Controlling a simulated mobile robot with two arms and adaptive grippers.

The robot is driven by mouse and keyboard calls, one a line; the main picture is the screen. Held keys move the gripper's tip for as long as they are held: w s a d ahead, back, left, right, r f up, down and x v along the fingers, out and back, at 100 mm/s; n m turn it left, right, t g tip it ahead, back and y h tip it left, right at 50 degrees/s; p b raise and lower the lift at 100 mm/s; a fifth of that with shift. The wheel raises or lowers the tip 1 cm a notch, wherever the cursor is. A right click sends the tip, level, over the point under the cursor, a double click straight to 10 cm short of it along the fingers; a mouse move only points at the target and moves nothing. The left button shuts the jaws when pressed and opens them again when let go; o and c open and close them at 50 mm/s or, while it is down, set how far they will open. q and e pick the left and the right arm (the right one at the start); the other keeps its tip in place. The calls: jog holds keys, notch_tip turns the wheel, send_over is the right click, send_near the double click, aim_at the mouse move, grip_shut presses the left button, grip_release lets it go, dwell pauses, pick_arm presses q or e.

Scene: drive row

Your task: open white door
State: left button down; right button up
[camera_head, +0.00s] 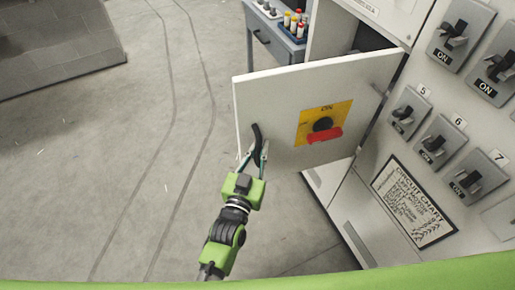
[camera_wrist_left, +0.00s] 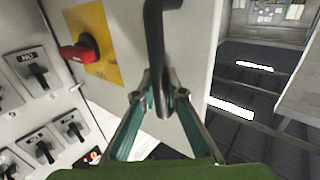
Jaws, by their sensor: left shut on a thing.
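The white door (camera_head: 270,100) stands swung out from its cabinet in the head view, with a dark gap behind it. It carries a yellow plate (camera_head: 337,110) with a black knob and a red handle (camera_head: 322,134). A black curved door handle (camera_head: 256,138) sits near its free edge. My left gripper (camera_head: 256,158) is shut on this handle; in the left wrist view its fingers close around the lower part of the black handle (camera_wrist_left: 157,50). The door also fills the middle of the wrist view (camera_wrist_left: 195,65). My right gripper is not in view.
A grey panel with several switches (camera_head: 433,142) and a circuit chart (camera_head: 413,200) is at the right. A blue-grey cart (camera_head: 268,38) with small bottles stands behind the door. A low grey block wall (camera_head: 60,45) is at the upper left. The floor left of the door is clear.

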pick_arm(q)
jog(key=shift+w+a, duration=0.1)
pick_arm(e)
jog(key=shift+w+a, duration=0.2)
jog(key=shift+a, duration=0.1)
pick_arm(q)
jog(key=c, duration=2.1)
grip_release()
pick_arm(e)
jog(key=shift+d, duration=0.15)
pick_arm(q)
jog(key=v, duration=1.2)
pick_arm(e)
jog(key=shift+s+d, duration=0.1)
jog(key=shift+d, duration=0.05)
